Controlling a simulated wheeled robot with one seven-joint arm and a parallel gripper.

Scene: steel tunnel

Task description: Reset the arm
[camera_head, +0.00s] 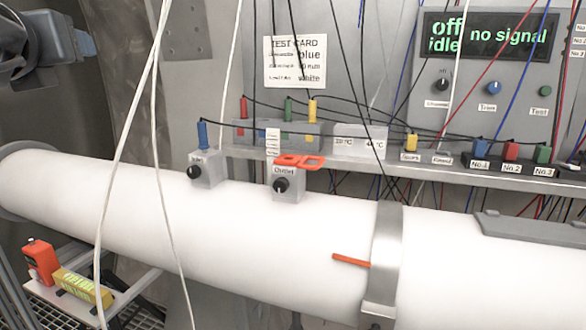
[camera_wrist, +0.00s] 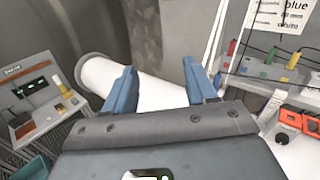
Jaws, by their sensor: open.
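My gripper (camera_wrist: 160,84) shows in the wrist view as two blue fingers set wide apart, with nothing between them. The white pipe (camera_wrist: 108,82) lies beyond the fingers, and I see no contact. In the head view part of my arm (camera_head: 45,45) shows at the top left edge, high above the pipe's left end and clear of it.
The white pipe (camera_head: 240,235) crosses the foreground, with a metal clamp (camera_head: 384,265). Pale cables (camera_head: 122,140) hang in front of its left part. A shelf (camera_head: 400,165) with connectors and wires runs behind. A tray (camera_head: 75,308) holds an orange device (camera_head: 39,262) and a yellow device (camera_head: 83,288).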

